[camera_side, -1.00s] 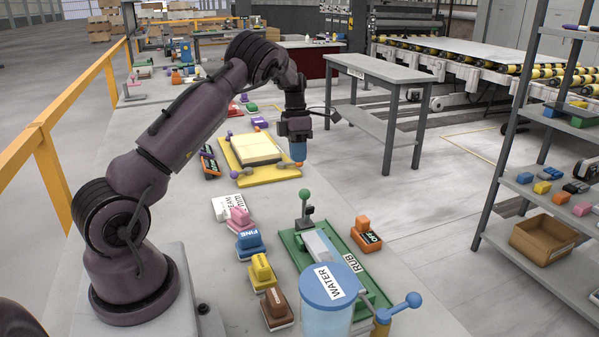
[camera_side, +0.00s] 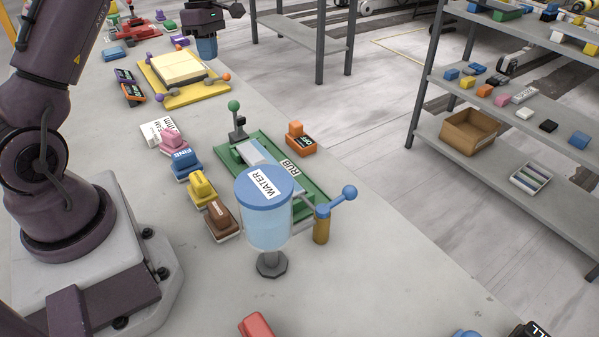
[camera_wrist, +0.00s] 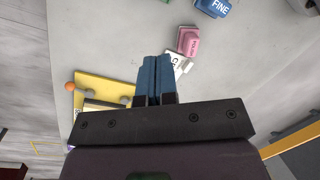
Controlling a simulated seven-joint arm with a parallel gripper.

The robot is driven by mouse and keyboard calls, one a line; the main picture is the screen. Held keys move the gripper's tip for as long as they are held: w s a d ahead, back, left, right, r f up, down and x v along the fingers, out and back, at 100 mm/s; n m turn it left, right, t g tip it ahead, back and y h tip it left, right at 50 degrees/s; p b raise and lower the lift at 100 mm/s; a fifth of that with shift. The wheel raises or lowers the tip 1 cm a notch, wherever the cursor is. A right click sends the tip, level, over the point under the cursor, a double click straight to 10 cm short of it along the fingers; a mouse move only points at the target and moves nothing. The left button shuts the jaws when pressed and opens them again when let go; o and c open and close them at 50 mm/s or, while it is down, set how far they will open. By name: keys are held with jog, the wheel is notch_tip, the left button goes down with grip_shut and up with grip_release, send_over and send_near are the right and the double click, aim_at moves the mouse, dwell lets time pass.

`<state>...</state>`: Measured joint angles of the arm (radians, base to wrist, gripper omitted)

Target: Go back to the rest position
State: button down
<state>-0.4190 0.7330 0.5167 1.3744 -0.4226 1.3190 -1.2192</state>
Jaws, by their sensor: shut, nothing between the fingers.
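My gripper (camera_side: 207,47) is at the top of the side view, above the slab near the far end of the yellow board. Its blue fingers are together with nothing between them. In the wrist view the closed fingers of my gripper (camera_wrist: 155,78) point towards the white, pink and blue blocks on the slab. The slab (camera_side: 375,265) is the long grey surface under everything. Most of my arm between the base and the gripper is out of the side view.
The yellow board (camera_side: 190,98) with a pale slab lies below my gripper. The white block (camera_side: 158,132), pink block (camera_side: 173,142), blue FINE block (camera_side: 186,163), yellow block (camera_side: 201,188) and brown block (camera_side: 221,221) form a row. The WATER tank (camera_side: 264,215) stands beside the green RUB base (camera_side: 315,200).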

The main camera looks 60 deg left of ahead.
jog(key=s+d+r+m+t, duration=0.2)
jog(key=s+d+r+m, duration=0.2)
jog(key=d+m, duration=0.4)
jog(key=s+d+r+m+t+y, duration=0.1)
jog(key=s+d+r+m, duration=0.3)
jog(key=d+m, duration=0.5)
jog(key=s+d+r+m+t+y, duration=0.1)
jog(key=s+d+r+m+t, duration=0.2)
jog(key=s+d+m, duration=0.4)
jog(key=d+r+m, duration=0.1)
jog(key=d, duration=0.5)
jog(key=shift+r, duration=0.3)
jog(key=shift+s, duration=0.1)
